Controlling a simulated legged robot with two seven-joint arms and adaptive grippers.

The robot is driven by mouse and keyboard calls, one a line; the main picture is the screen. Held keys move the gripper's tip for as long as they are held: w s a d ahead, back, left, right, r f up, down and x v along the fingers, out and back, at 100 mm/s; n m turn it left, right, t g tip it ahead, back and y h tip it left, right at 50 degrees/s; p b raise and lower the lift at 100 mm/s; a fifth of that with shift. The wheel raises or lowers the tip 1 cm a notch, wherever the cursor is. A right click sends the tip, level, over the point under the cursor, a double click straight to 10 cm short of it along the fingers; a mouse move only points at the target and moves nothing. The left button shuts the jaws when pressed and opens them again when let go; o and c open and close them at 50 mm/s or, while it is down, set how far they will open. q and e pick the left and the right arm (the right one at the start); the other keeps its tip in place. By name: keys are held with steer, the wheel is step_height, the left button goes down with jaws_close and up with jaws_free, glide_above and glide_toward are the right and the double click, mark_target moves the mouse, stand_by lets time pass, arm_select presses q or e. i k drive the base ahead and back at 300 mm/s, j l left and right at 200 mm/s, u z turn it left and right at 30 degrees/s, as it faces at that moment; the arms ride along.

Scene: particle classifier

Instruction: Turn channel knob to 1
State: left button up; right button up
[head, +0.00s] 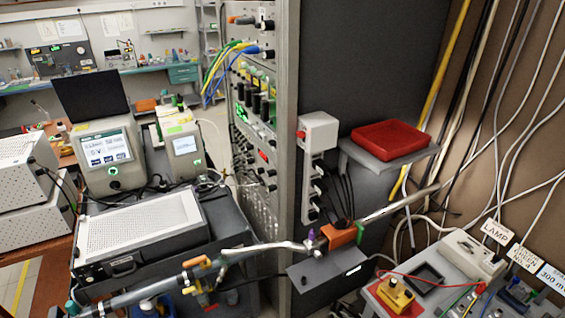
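No knob carries a readable "channel" label, so I cannot tell which one is the channel knob. A tall grey equipment rack (262,150) stands at the centre, its panel turned to the left and seen at a steep angle. It carries several black knobs (256,104), small lights and plugged cables. A yellow box (395,294) with a small knob-like top sits on a red panel at the lower right. Knob markings and settings are too small to read. Neither of my grippers is in view.
A grey pipe (150,290) with orange handles crosses the lower left and continues through an orange block (343,236). A red tray (389,139) sits on a wall shelf. Benchtop instruments (104,155) stand at left. Loose cables hang at right.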

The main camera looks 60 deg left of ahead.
mark_target(260, 171)
steer(key=u, duration=2)
steer(key=i+l, duration=0.15)
steer(key=i+u, duration=0.05)
steer(key=i, duration=0.1)
